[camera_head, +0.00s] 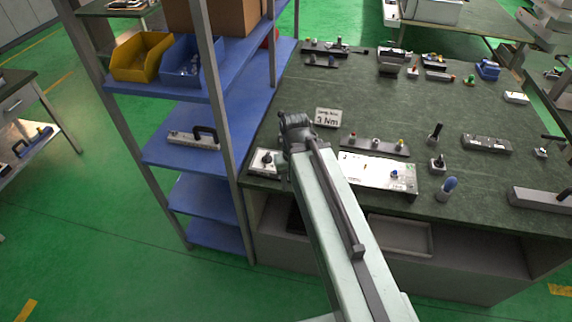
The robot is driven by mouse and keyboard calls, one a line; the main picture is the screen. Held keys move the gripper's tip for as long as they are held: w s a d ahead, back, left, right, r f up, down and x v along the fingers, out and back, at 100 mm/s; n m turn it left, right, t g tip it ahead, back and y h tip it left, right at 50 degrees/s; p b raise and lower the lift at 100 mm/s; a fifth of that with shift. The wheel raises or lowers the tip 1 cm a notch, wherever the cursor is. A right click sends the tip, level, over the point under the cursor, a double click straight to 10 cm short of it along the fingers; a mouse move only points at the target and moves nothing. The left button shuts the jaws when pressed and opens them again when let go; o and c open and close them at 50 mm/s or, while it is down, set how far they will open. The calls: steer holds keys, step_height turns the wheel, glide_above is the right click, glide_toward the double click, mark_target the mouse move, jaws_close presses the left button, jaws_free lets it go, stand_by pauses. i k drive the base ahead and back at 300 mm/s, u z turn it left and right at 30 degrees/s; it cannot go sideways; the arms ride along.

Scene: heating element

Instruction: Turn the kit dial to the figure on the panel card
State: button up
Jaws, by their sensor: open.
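A small white box with a black dial (264,160) sits at the bench's front left corner; the dial's setting is too small to read. My gripper (284,171) is open and points down just right of this box. My wrist and arm hide much of the gripper and part of the bench. I cannot tell whether the fingers touch the box.
A blue shelf rack (232,110) stands close on the left, its post near the box. A white panel unit (382,172) and a dark strip with knobs (374,146) lie right of my arm. A blue-topped handle (448,188) stands farther right. The bench middle has clear room.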

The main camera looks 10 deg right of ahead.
mark_target(267, 159)
steer(key=u, duration=1)
steer(key=k, duration=0.85)
steer(key=z, duration=0.65)
steer(key=i, duration=1)
